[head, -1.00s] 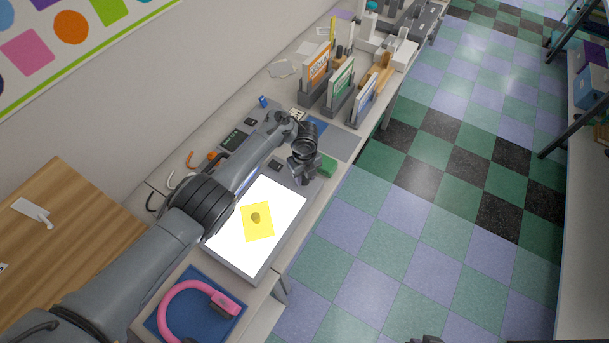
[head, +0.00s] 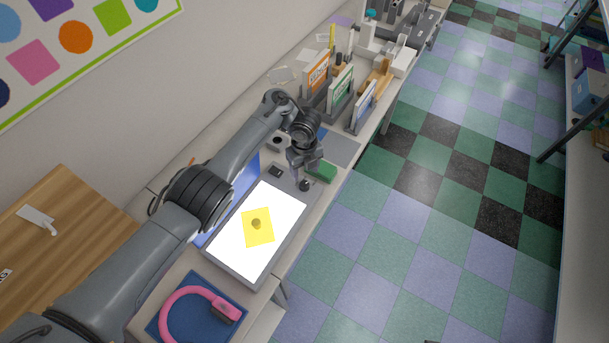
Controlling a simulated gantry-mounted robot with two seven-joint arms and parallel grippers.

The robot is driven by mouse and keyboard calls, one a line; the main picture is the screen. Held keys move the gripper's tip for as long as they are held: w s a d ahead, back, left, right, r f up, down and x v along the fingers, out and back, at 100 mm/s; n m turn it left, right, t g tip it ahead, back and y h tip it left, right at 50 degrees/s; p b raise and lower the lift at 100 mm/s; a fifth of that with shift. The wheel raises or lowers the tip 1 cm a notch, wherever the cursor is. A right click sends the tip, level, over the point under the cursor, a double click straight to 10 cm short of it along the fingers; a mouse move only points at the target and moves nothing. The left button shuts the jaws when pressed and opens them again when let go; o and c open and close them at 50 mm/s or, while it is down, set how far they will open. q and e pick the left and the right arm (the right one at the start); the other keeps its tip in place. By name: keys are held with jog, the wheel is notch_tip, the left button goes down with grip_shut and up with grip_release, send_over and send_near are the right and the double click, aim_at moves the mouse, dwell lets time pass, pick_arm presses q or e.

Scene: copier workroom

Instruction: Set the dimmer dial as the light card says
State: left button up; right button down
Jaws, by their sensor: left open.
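A lit white light panel (head: 232,232) lies on the bench, with a yellow square (head: 251,236) and a small brownish round object (head: 256,224) on it. A small dark round knob (head: 304,185), perhaps the dimmer dial, stands near the panel's far right corner. My left gripper (head: 302,177) is open, points down and is just above or beside this knob; I cannot tell whether it touches. A marking on the knob is too small to read. I cannot make out the light card; my left arm covers part of the bench behind the panel. My right gripper is out of view.
A green block (head: 322,171) lies close to the right of my left gripper. Upright holders with an orange (head: 317,74) and a green folder (head: 340,92) stand farther along the bench. A pink curved object (head: 180,295) lies on a blue mat (head: 208,329) at the near end.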

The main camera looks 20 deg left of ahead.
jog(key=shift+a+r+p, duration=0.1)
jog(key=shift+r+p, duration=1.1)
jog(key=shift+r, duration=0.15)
